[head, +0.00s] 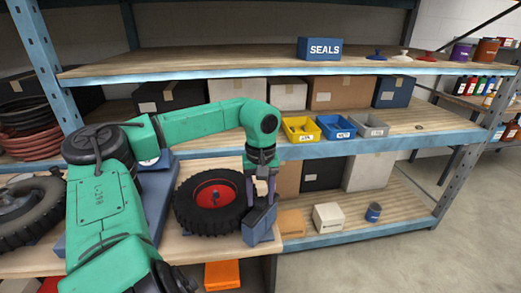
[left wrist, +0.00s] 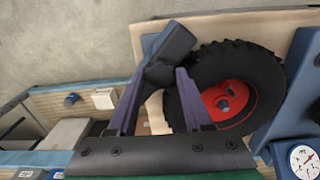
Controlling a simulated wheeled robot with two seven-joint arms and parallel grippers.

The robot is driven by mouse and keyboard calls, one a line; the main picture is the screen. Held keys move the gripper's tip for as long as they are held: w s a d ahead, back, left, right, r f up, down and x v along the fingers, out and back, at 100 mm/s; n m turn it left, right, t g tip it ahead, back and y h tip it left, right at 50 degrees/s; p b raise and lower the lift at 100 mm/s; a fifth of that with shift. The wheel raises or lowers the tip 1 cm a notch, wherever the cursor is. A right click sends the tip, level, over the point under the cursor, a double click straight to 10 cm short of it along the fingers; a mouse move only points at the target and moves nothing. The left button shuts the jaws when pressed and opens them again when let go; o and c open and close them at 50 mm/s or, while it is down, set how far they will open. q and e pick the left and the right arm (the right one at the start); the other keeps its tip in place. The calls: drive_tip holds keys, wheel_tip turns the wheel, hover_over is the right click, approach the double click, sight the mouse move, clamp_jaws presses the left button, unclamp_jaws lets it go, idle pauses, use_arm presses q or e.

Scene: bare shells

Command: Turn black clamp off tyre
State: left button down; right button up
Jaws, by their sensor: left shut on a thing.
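The tyre (head: 184,206) with a red hub lies on the wooden bench in the head view, and fills the right of the left wrist view (left wrist: 262,66). The black clamp (head: 259,216) is a dark bar on a blue block at the tyre's right edge. In the left wrist view the clamp (left wrist: 175,45) slants beside the tread; whether it touches the tyre I cannot tell. My left gripper (head: 262,197) points down and is shut on the clamp, its purple fingers (left wrist: 161,72) on either side of the bar's near end. My right gripper is out of view.
Another tyre (head: 30,208) lies at far left. A blue stand (left wrist: 297,125) with a dial is close beside the tyre. Yellow (head: 301,130), blue and grey bins stand on the shelf behind. A white box (head: 328,217) and a blue can (head: 373,212) stand on the right.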

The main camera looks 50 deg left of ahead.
sight(261, 201)
use_arm(q)
drive_tip(key=shift+w+r, duration=0.1)
drive_tip(key=shift+r, duration=0.1)
drive_tip(key=c, duration=0.6)
unclamp_jaws()
drive_tip(key=shift+o, duration=1.2)
drive_tip(key=shift+f, duration=0.1)
wheel_tip(261, 201, up, 15)
drive_tip(key=shift+f+b, duration=0.2)
drive_tip(key=shift+b, duration=0.1)
drive_tip(key=shift+f, duration=0.1)
